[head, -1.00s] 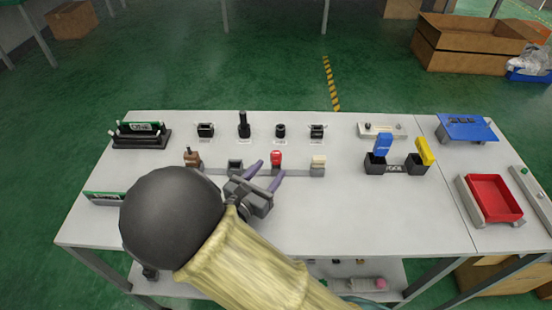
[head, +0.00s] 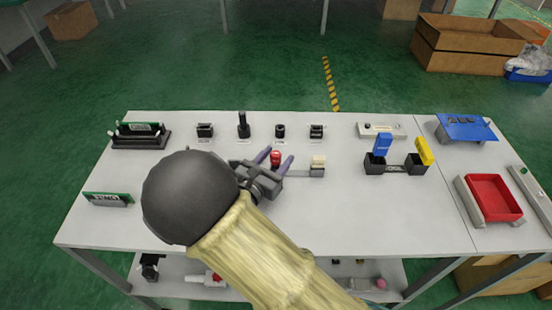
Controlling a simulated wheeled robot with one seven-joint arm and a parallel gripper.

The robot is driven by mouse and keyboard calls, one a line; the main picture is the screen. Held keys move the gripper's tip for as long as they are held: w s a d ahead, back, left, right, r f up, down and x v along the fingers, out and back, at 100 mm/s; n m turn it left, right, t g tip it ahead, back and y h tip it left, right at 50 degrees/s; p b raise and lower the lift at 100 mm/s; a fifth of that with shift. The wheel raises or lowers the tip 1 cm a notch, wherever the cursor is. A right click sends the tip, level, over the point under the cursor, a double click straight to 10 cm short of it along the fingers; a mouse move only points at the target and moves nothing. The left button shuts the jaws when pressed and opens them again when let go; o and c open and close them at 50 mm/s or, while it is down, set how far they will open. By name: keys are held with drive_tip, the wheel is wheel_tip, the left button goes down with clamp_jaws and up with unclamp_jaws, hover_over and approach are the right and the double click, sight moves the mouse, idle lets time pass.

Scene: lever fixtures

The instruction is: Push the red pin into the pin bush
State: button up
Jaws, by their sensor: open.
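The red pin (head: 275,156) stands upright on a low rail near the middle of the table in the head view. My gripper (head: 278,159) is open, its two purple fingers to the left and right of the red pin. I cannot tell whether either finger touches it. A short black round piece (head: 280,131) that looks like a bush stands behind the red pin, apart from it. My arm and gripper hide the left part of the rail, and the red pin's lower end is hard to see.
A cream block (head: 318,161) sits at the rail's right end. Behind stand a black upright post (head: 243,126) and black sockets (head: 205,130). Blue and yellow pieces (head: 382,146) stand in black holders to the right, with a red tray (head: 493,197) beyond. The front right tabletop is clear.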

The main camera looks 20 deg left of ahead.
sight(276, 154)
drive_tip(key=c, duration=1.1)
drive_tip(key=shift+o, duration=0.2)
drive_tip(key=shift+r, duration=0.1)
wheel_tip(276, 154, up, 10)
drive_tip(key=shift+f+p, duration=0.1)
drive_tip(key=shift+p, duration=0.75)
drive_tip(key=shift+f, duration=0.1)
